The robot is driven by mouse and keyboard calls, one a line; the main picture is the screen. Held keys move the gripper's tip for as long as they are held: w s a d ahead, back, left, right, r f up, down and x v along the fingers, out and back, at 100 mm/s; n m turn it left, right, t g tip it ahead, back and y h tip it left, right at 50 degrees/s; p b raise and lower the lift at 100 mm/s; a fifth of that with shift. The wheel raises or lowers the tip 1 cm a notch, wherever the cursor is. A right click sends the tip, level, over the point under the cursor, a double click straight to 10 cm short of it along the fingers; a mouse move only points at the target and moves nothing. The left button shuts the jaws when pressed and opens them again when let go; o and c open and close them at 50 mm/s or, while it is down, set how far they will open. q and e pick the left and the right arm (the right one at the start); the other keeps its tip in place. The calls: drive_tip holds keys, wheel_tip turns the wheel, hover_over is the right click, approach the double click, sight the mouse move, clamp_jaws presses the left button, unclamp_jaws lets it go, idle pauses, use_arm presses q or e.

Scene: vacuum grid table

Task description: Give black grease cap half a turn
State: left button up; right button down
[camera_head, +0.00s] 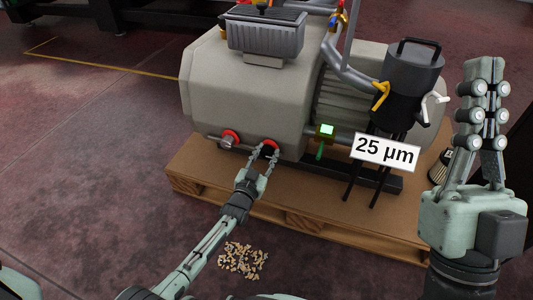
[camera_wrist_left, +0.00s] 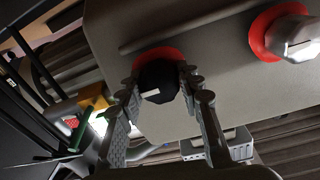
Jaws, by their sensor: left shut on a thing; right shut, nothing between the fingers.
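The black grease cap (camera_wrist_left: 158,82) sits in front of a red ring (camera_wrist_left: 150,56) on the grey machine body (camera_head: 225,95). It has a small white mark on its face. My left gripper (camera_wrist_left: 160,84) is shut on the cap, one finger on each side of it. In the head view my left gripper (camera_head: 268,152) reaches the cap's place low on the machine, and its fingers mostly hide the cap. My right gripper (camera_head: 484,68) is raised at the right, fingers pointing up, shut and empty.
A metal plug with a red ring (camera_head: 230,138) is left of the cap. The machine stands on a wooden pallet (camera_head: 300,215). A green-lit gauge (camera_head: 326,130), a black canister (camera_head: 412,75) and a "25 µm" sign (camera_head: 386,151) are to the right. Small pellets (camera_head: 243,261) lie on the floor.

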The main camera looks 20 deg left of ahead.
idle(0.4)
use_arm(q)
drive_tip(key=o, duration=1.2)
drive_tip(key=shift+c, duration=0.2)
drive_tip(key=shift+r, duration=0.1)
approach(272, 121)
drive_tip(key=w, duration=0.5)
drive_tip(key=shift+w+d, duration=0.2)
drive_tip(key=shift+w, duration=0.05)
